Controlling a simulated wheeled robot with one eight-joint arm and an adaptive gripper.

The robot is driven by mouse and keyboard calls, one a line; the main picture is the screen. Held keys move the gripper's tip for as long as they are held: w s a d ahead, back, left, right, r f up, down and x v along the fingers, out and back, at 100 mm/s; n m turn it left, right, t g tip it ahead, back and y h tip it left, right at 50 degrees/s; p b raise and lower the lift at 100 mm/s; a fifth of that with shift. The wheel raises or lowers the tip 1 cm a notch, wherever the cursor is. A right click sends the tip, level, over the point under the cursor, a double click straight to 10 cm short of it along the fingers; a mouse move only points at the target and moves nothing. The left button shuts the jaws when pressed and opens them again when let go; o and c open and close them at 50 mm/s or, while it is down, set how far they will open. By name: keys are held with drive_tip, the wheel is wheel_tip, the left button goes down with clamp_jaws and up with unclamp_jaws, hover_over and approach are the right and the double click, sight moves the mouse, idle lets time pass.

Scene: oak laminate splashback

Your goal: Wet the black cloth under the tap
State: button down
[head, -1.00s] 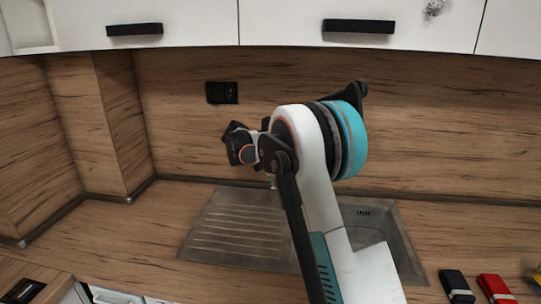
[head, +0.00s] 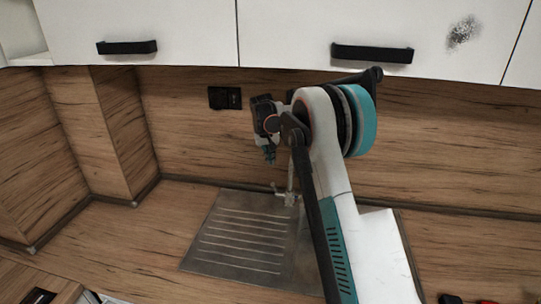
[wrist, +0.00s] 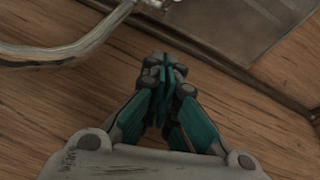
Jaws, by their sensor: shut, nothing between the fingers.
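My gripper (head: 269,155) hangs fingers down in front of the splashback, above the back of the sink. In the wrist view its teal fingers (wrist: 165,72) are together and empty. The metal tap (head: 289,196) stands at the sink's back edge, partly hidden by my arm; its curved spout (wrist: 55,55) shows in the wrist view, beside the fingers and apart from them. A black folded item (head: 450,299), probably the black cloth, is just visible at the bottom right edge, mostly cut off. The sink's ribbed drainer (head: 235,240) is in view; my arm hides most of the basin.
A red item (head: 486,301) lies beside the black one, nearly out of frame. White wall cabinets (head: 190,25) with black handles hang above. A black socket (head: 224,98) is on the oak splashback (head: 190,140). The counter left of the drainer (head: 130,235) is clear.

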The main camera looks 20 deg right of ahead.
wheel_tip(320, 180, down, 8)
drive_tip(key=s, duration=0.1)
drive_tip(key=shift+s+b, duration=0.4)
drive_tip(key=shift+s+a+f+t+b, duration=0.15)
drive_tip(key=shift+s+a+b, duration=0.05)
drive_tip(key=shift+s+b, duration=0.25)
drive_tip(key=shift+s+a+f+t+b, duration=0.1)
drive_tip(key=shift+s+a+t+b, duration=0.1)
drive_tip(key=shift+s+b, duration=0.15)
drive_tip(key=shift+r, duration=0.15)
